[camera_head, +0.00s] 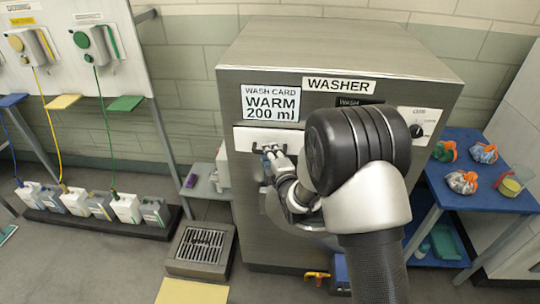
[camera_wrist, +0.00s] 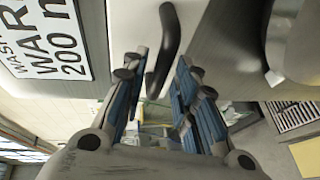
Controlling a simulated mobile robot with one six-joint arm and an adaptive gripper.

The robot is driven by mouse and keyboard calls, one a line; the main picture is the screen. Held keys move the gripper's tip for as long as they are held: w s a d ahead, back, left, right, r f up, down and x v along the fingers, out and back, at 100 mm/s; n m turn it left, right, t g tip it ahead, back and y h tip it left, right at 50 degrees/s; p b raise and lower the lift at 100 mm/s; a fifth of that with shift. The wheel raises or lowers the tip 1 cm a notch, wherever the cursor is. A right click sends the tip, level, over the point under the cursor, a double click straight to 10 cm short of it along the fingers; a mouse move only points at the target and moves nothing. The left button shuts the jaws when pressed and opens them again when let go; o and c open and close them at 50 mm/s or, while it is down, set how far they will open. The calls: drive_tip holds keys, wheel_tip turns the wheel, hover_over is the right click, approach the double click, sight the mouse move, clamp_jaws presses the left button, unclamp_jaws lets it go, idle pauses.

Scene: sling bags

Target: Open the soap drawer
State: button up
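The soap drawer (camera_head: 243,136) is a pale panel at the upper left of the washer front, under the wash card. It looks flush with the front. Its dark bar handle (camera_wrist: 168,40) shows large in the wrist view, and the pale drawer front (camera_wrist: 130,28) lies behind it. My gripper (camera_head: 272,152) is at the drawer in the head view, covering part of the handle. In the wrist view my gripper (camera_wrist: 160,88) has its blue-padded fingers spread, with the handle's lower end between them. Gaps show on both sides of the handle.
The washer (camera_head: 340,60) carries a card (camera_head: 271,102) reading "WARM 200 ml" and a dial (camera_head: 416,131). A blue table (camera_head: 480,190) with tied bags stands right. Several bottles (camera_head: 75,200) stand on a dark tray at left. A floor grate (camera_head: 200,246) lies before the washer.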

clamp_jaws()
drive_tip(key=shift+s, duration=0.1)
idle(0.4)
